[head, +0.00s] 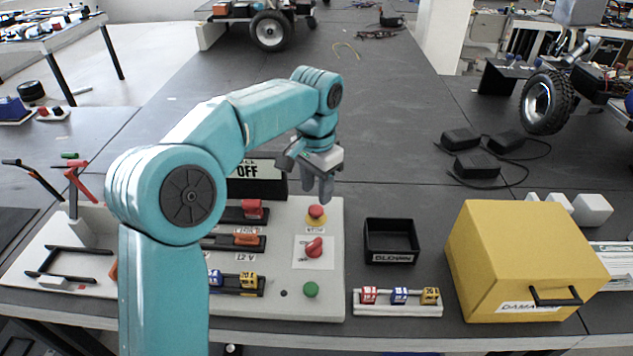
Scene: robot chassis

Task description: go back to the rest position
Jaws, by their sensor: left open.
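My left arm comes in from the lower left in the head view and bends over the white control panel (328,290). My left gripper (326,188) hangs pointing down above the panel's back edge, near the red button with the yellow base (316,213). It is open, and I see nothing between its fingers. The fingertips look apart from the button, though the exact gap is hard to judge. My right gripper is not in view. The arm hides the left part of the panel.
A black tray (391,240) and a rack of small coloured blocks (398,308) stand right of the panel. A yellow box (525,262) stands further right. A black sign reading OFF (262,180) is behind the panel. Dark table behind is mostly clear; black blocks with cables (478,163) lie back right.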

